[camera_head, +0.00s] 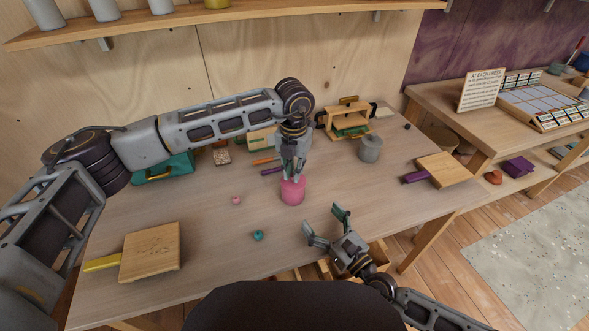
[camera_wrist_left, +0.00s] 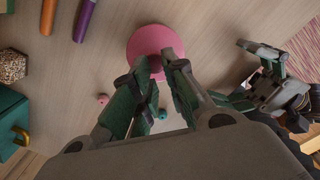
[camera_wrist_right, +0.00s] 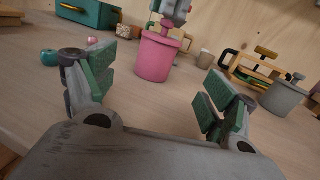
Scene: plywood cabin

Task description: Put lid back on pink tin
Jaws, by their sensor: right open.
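The pink tin (camera_head: 292,192) stands upright near the middle of the table; its side shows in the right wrist view (camera_wrist_right: 156,62). A round pink lid (camera_wrist_left: 150,42) fills the left wrist view's top middle. It is on or just at the tin's mouth; I cannot tell whether it is fully seated. My left gripper (camera_head: 293,172) points straight down over the tin, its fingertips (camera_wrist_left: 158,66) close together around the lid's knob, which they mostly hide. My right gripper (camera_head: 326,225) is open and empty, in front of the tin and to its right, apart from it.
A pink bead (camera_head: 236,200) and a teal bead (camera_head: 258,235) lie left of the tin. A grey lidded tin (camera_head: 370,150) and wooden rack (camera_head: 347,112) stand behind right. Boards with yellow (camera_head: 151,252) and purple (camera_head: 448,169) handles flank them. A teal case (camera_head: 163,168) is back left.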

